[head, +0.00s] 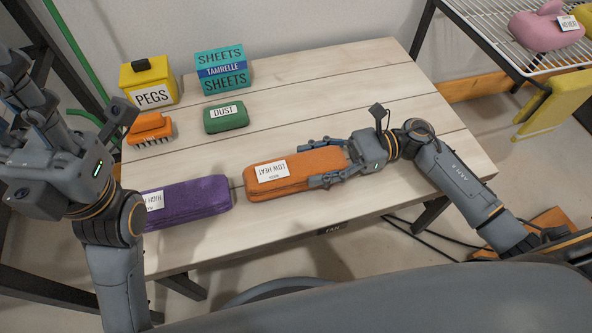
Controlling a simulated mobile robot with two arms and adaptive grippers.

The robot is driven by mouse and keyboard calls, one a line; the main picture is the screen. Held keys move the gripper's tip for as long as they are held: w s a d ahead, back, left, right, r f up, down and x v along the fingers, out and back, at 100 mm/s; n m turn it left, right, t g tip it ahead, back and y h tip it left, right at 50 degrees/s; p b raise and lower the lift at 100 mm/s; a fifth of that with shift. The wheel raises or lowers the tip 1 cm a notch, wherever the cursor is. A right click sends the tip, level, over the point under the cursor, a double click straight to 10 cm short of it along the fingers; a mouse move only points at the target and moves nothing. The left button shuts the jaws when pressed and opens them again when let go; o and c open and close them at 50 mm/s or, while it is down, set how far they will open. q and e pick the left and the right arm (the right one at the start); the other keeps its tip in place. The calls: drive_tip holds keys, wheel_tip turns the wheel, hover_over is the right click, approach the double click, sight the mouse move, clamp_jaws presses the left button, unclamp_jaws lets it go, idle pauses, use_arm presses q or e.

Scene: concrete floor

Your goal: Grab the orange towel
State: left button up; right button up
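The orange towel (312,168) lies folded on the wooden table, with a white label reading LOW HEAT on its left part. My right gripper (325,162) comes in from the right, low over the table. Its two fingers are spread, one along the far edge of the towel and one along the near edge, with the towel's right end between them. I cannot tell whether the fingers press on it. My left gripper (40,120) is raised at the left edge of the picture, away from the towel; its fingertips are partly cut off.
A purple towel (188,203) lies just left of the orange one. Behind are a green DUST bundle (226,117), a SHEETS stack (222,72), a yellow PEGS box (149,80) and an orange brush (149,129). A wire rack (500,30) stands right. The table's back right is clear.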

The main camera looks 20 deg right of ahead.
drive_tip(key=shift+c, duration=1)
drive_tip(key=shift+r, duration=0.15)
